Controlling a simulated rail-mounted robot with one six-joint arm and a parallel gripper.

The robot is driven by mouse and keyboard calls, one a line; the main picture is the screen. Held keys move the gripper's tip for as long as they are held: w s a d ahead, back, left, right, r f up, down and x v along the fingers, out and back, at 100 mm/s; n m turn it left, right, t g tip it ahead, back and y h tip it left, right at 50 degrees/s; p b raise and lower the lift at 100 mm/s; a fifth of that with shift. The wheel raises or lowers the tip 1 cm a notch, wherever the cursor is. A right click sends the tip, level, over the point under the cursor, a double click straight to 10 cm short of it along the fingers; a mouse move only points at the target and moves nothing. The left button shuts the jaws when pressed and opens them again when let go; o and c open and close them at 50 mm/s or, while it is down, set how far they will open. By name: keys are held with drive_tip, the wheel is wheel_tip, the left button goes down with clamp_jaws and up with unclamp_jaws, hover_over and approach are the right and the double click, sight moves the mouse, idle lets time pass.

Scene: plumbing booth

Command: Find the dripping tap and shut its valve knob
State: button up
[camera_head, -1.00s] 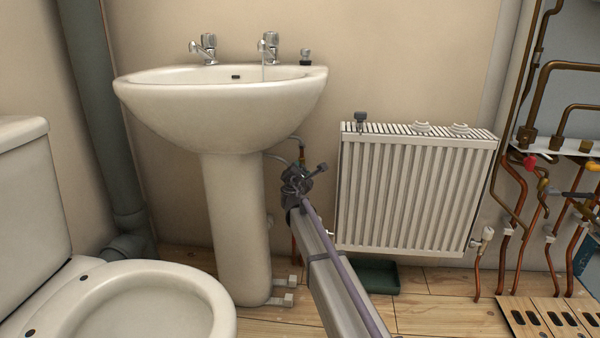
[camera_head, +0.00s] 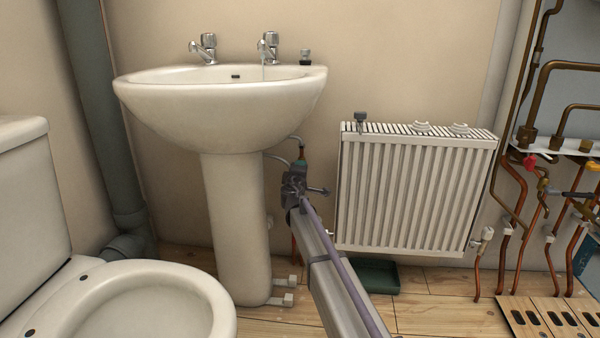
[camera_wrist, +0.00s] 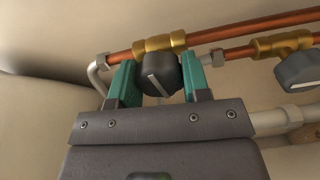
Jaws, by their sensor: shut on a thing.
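The washbasin has two chrome taps: a left tap (camera_head: 204,48) and a right tap (camera_head: 268,47). A thin thread of water shows under the right tap's spout. In the wrist view, a dark round valve knob (camera_wrist: 160,73) with a pale slanted line sits by a brass fitting (camera_wrist: 165,44) on a copper pipe. My gripper (camera_wrist: 161,82) is shut on this knob, with one teal finger on each side. In the head view my gripper (camera_head: 298,165) is beneath the basin, right of the pedestal, and the knob cannot be made out there.
A second grey knob (camera_wrist: 298,70) is on a brass fitting to the right in the wrist view. The basin (camera_head: 225,100) overhangs my gripper. A radiator (camera_head: 415,190) stands close on its right. A toilet (camera_head: 140,305) is at lower left.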

drive_tip(key=shift+m, duration=0.9)
drive_tip(key=o, duration=0.9)
drive_tip(key=s, duration=0.3)
drive_tip(key=s+a, duration=0.1)
drive_tip(key=s, duration=0.6)
drive_tip(key=shift+s+a, duration=0.25)
drive_tip(key=shift+s, duration=0.1)
